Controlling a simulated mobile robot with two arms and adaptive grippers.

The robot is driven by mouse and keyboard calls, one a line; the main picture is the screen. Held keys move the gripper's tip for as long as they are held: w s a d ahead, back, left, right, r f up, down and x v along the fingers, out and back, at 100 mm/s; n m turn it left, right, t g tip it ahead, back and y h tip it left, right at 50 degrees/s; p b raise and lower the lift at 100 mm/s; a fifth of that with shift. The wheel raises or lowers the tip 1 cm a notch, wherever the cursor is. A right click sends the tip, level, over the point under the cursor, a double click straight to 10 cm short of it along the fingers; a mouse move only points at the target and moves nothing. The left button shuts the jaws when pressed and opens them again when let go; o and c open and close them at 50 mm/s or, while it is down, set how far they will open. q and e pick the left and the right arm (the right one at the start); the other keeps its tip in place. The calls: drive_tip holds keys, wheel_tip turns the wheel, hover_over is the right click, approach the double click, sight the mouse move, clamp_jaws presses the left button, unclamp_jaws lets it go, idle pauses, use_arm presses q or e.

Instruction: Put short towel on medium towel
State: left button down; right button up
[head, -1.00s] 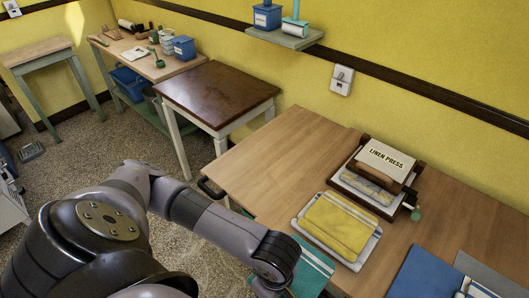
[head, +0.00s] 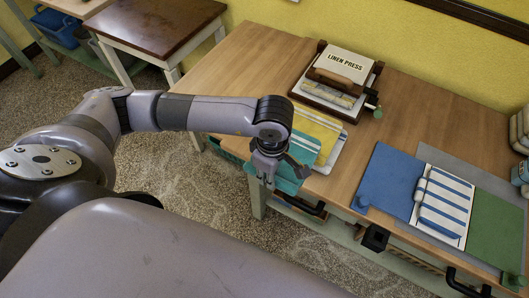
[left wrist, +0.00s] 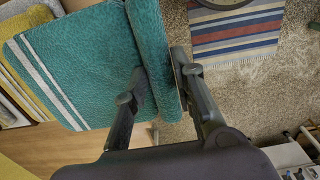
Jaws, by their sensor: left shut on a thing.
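My left gripper (head: 275,178) is shut on a teal towel with white stripes (head: 306,147) at the table's front edge. Part of the teal towel hangs below the edge. In the left wrist view the fingers (left wrist: 160,80) pinch a fold of the teal towel (left wrist: 85,75), and its striped part spreads to the left. A yellow towel (head: 318,124) lies behind it on a white tray or board (head: 337,150). The teal towel hides the yellow towel's near part; whether they touch I cannot tell. My right gripper is not in view.
The linen press (head: 343,62) stands behind the yellow towel. A blue mat (head: 388,180), a blue-and-white striped towel (head: 445,205) and a green mat (head: 497,228) lie to the right. The table's back left is bare. A striped rug (left wrist: 235,35) lies on the floor.

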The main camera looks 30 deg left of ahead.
sight(296, 137)
use_arm(q)
drive_tip(key=w+b, duration=0.1)
drive_tip(key=w, duration=0.2)
drive_tip(key=shift+w+d+f+b, duration=0.1)
drive_tip(key=shift+w+f+b, duration=0.05)
drive_tip(key=shift+w+b, duration=0.2)
drive_tip(key=w+b, duration=0.5)
drive_tip(key=w, duration=0.3)
drive_tip(key=shift+w+d, duration=0.15)
drive_tip(key=w+b, duration=0.2)
drive_tip(key=w, duration=0.1)
drive_tip(key=shift+w, duration=0.15)
drive_tip(key=shift+f+b, duration=0.45)
drive_tip(key=shift+f, duration=0.05)
drive_tip(key=shift+f+b, duration=0.6)
drive_tip(key=shift+f, duration=0.05)
drive_tip(key=shift+f+b, duration=0.45)
drive_tip(key=shift+b, duration=0.05)
drive_tip(key=c, duration=1.2)
unclamp_jaws()
drive_tip(key=shift+c, duration=0.2)
